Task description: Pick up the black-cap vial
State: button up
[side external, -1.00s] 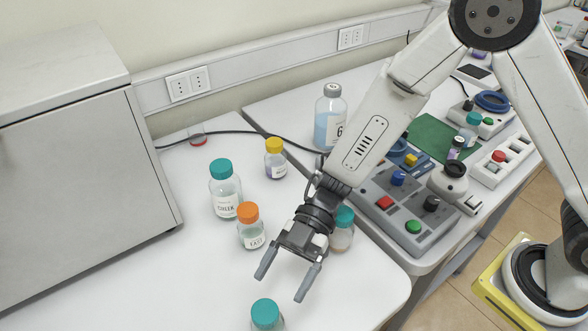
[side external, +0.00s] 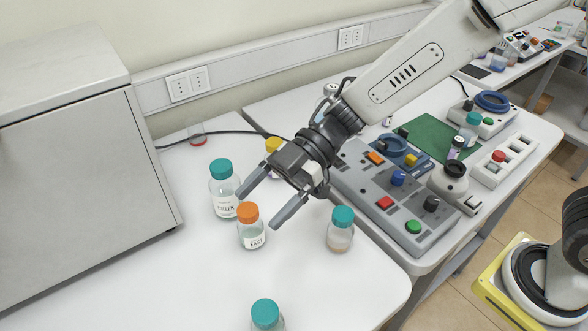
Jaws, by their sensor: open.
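My gripper (side external: 258,209) is open and empty. It hangs over the left bench, far to the left of that vial, with its fingers pointing down and left. In the picture its fingertips lie on either side of the orange-cap bottle (side external: 251,236); I cannot tell how high above it they are.
Teal-cap bottles stand at the left (side external: 224,190), right (side external: 341,232) and front (side external: 266,315). A yellow-cap bottle (side external: 273,145) is partly hidden by my gripper. A grey control box (side external: 400,205) and a white rack (side external: 500,162) flank the vial.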

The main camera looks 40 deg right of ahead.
jog(key=w+d+m+t+h, duration=0.8)
jog(key=w+d+m+t, duration=0.4)
jog(key=w+d, duration=0.85)
jog(key=d+m+h, duration=0.6)
jog(key=d+h, duration=0.1)
jog(key=d, duration=1.1)
jog(key=m+g+y, duration=0.1)
jog(key=m+g, duration=0.9)
jog(key=m, duration=0.3)
send_over(458, 139)
notch_tip(458, 139, down, 13)
jog(key=shift+r, duration=0.2)
jog(key=shift+f, duration=0.45)
